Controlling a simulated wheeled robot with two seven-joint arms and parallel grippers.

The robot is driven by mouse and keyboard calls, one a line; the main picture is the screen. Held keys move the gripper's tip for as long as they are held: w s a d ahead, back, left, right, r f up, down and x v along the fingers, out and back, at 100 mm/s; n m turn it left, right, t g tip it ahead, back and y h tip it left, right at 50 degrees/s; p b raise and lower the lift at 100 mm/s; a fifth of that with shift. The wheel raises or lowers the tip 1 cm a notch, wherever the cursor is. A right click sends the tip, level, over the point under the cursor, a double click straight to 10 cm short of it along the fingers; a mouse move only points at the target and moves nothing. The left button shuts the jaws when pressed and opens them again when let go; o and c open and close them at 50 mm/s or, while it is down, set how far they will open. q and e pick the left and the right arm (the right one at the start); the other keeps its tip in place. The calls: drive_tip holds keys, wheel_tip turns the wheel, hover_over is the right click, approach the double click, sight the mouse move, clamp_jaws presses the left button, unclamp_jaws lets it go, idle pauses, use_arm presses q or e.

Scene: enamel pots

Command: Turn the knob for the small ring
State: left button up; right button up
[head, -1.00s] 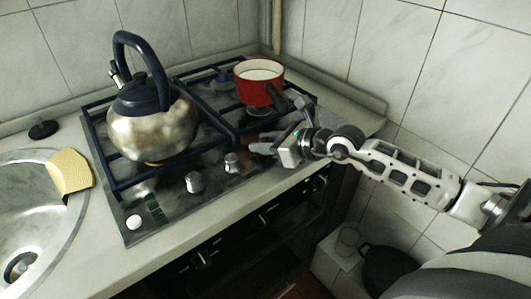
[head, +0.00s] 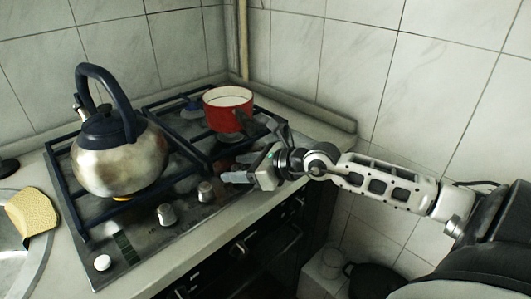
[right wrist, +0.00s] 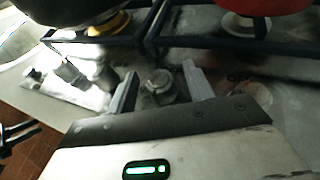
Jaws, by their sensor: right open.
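The hob (head: 140,245) has a row of metal knobs along its front edge. In the head view one knob (head: 166,214) and another knob (head: 205,190) show to the left of my right gripper (head: 228,176). My right gripper is open at the right end of the row. In the right wrist view a knob (right wrist: 160,86) appears between its two fingers; I cannot tell whether they touch it. A burner (right wrist: 246,26) shows under the red pot. Which ring is the small one is not clear. My left gripper is not in view.
A steel kettle (head: 118,160) stands on the left of the hob and a red pot (head: 228,110) at the back right. A yellow sponge (head: 32,210) lies at the sink. Tiled walls close the back and right.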

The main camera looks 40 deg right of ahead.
use_arm(q)
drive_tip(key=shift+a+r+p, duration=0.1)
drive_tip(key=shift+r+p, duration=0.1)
drive_tip(key=shift+p, duration=0.45)
use_arm(e)
drive_tip(key=v, duration=1.5)
drive_tip(key=shift+s+r, duration=0.2)
drive_tip(key=a+f+m+t+h, duration=0.1)
drive_tip(key=f+m, duration=0.2)
drive_tip(key=m, duration=0.5)
drive_tip(key=a+f+m+t+h, duration=0.1)
drive_tip(key=f+m, duration=0.3)
drive_tip(key=m, duration=0.4)
drive_tip(key=s+a+f+m+t+h, duration=0.1)
drive_tip(key=a+f+m+t+h, duration=0.1)
drive_tip(key=m, duration=0.6)
drive_tip(key=shift+s+a+f+m+h, duration=0.1)
drive_tip(key=shift+a+f+m+h, duration=0.1)
drive_tip(key=shift+f+m+h, duration=0.4)
drive_tip(key=s+a+f+m+g+y, duration=0.1)
drive_tip(key=s+a+f+m+g, duration=0.1)
drive_tip(key=a+f+m, duration=0.4)
drive_tip(key=s+a+f+m+g+y, duration=0.1)
drive_tip(key=a+f+m, duration=0.5)
drive_tip(key=a, duration=0.6)
drive_tip(key=s+m+g, duration=0.1)
drive_tip(key=g, duration=0.1)
drive_tip(key=shift+s+m+g, duration=0.35)
drive_tip(key=shift+m+g, duration=0.05)
